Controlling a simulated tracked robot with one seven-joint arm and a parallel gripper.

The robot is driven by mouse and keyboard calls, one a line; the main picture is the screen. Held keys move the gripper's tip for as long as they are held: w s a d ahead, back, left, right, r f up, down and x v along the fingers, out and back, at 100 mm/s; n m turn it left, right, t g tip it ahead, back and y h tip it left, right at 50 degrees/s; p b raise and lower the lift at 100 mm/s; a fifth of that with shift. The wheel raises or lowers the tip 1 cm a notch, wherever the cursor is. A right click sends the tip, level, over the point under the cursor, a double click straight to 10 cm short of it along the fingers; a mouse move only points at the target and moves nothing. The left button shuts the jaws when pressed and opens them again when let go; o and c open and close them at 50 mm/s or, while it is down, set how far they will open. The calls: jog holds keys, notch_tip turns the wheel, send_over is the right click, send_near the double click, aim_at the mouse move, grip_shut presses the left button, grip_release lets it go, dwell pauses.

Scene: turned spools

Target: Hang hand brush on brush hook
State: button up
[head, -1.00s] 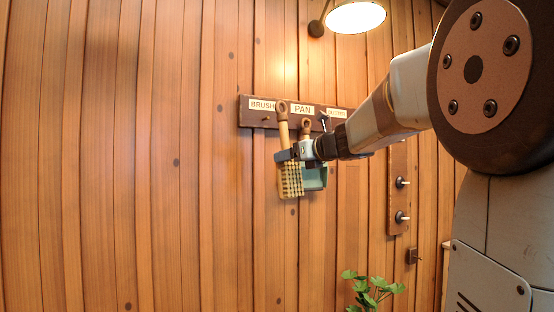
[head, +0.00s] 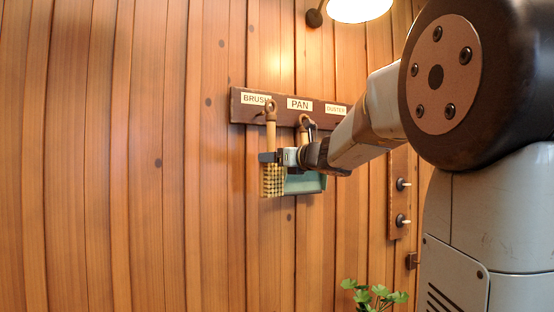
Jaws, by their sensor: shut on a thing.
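The hand brush (head: 272,181) is upright, its wooden handle pointing up and its pale bristle block below. My gripper (head: 272,157) is shut on it at the lower handle, just above the bristles. The top of the handle overlaps the right end of the BRUSH label on the dark hook rack (head: 237,107).
A teal dustpan (head: 308,184) hangs below the PAN label, close to the right of the brush and partly behind my gripper. A DUSTER label (head: 336,110) is farther right. A lamp (head: 358,8) is above, a plant (head: 372,296) below. The wall to the left is clear.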

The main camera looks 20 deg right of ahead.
jog(key=w+a+f, duration=0.1)
jog(key=w, duration=0.7)
jog(key=shift+a+f, duration=0.2)
jog(key=shift+a, duration=0.05)
dwell(0.9)
dwell(0.5)
jog(key=o, duration=1.2)
jog(key=shift+o, duration=0.2)
jog(key=shift+f, duration=0.1)
